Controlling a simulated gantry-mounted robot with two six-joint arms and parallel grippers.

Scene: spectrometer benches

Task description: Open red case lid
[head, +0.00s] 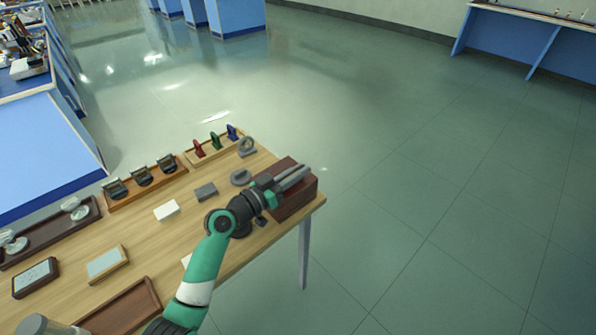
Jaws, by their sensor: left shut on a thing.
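The dark red case (297,205) stands at the right end of the wooden table, near its corner. My left gripper (293,178) lies across the top of the case from the left. Its grey fingers are shut on the case lid (283,164). The gripper covers much of the top, so I cannot tell whether the lid is raised at all. My right gripper is not in view.
On the table (180,235) a grey round part (240,177) and a small grey block (206,191) sit left of the case. A rack (212,150) with red, green and blue pieces stands at the back. Open floor lies to the right.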

